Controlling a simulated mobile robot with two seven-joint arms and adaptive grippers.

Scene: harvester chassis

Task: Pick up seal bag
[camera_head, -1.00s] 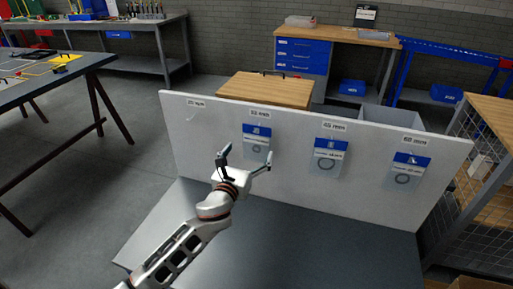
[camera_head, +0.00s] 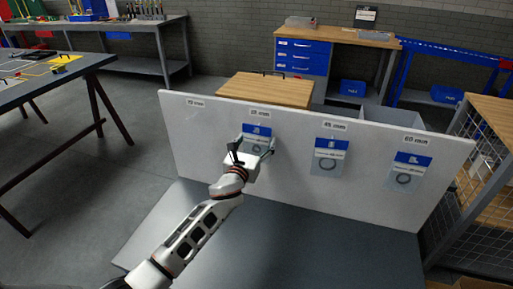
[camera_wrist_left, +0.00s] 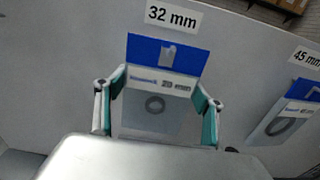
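A seal bag (camera_head: 257,131) with a blue header and a dark ring inside hangs on the white board under the 32 mm label. My left gripper (camera_head: 252,150) is in front of its lower part in the head view. In the left wrist view the bag (camera_wrist_left: 155,118) shows between the two spread fingers of my left gripper (camera_wrist_left: 160,92), one on each side. The gripper is open; whether a finger touches the bag cannot be told. Two more seal bags hang to the right, one in the middle (camera_head: 329,156) and one at the far right (camera_head: 409,172). My right gripper is not in view.
The white board (camera_head: 290,190) stands upright on a grey surface (camera_head: 330,245) that is clear in front. A wire-mesh rack (camera_head: 490,200) stands close on the right. A dark table (camera_head: 45,85) is at left.

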